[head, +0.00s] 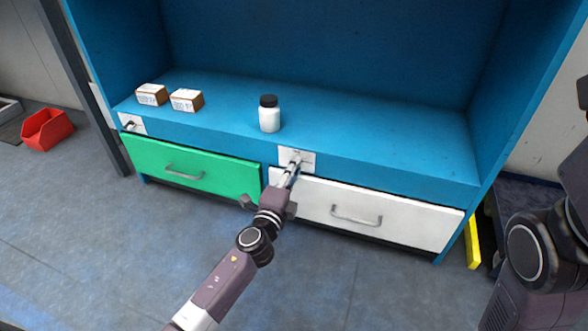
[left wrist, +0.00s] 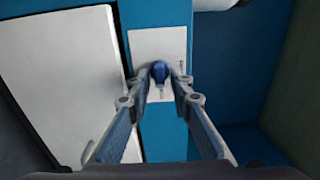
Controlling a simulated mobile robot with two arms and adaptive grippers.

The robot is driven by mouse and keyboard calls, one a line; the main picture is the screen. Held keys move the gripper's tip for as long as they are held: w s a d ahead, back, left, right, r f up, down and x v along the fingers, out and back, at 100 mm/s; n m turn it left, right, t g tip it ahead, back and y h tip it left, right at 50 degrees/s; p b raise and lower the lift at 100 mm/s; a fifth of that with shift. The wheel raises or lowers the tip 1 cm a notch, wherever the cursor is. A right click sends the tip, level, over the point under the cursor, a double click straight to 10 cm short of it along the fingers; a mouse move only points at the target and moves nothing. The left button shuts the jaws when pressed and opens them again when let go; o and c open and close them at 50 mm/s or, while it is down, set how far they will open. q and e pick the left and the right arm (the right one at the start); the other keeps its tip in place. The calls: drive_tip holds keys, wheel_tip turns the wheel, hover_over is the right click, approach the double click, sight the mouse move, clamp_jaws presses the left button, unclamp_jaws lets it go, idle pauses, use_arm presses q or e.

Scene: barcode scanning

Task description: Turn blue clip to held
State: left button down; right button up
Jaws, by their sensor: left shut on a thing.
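The blue clip (left wrist: 160,70) sits on a white plate (left wrist: 158,43) in the left wrist view, with a small grey tab below it. My left gripper (left wrist: 161,76) has its two fingertips closed on the sides of the clip. In the head view the same white plate (head: 308,157) is on the cabinet's front edge, between the green and white drawers. My left gripper (head: 294,168) reaches up to it from below and hides most of the clip. The plate's small markings are too blurred to read. My right gripper does not show; only parts of that arm do.
A green drawer (head: 190,168) and a white drawer (head: 370,212) are shut below the blue shelf (head: 350,130). A white bottle (head: 269,118) and two small boxes (head: 152,94) (head: 187,100) stand on it. Another plate (head: 132,123) is at left. A red bin (head: 47,129) lies on the floor.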

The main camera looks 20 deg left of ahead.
use_arm(q)
drive_tip(key=shift+d, duration=0.1)
drive_tip(key=c, duration=2)
unclamp_jaws()
drive_tip(key=shift+c, duration=0.2)
drive_tip(key=s, duration=1.2)
drive_tip(key=shift+a, duration=0.25)
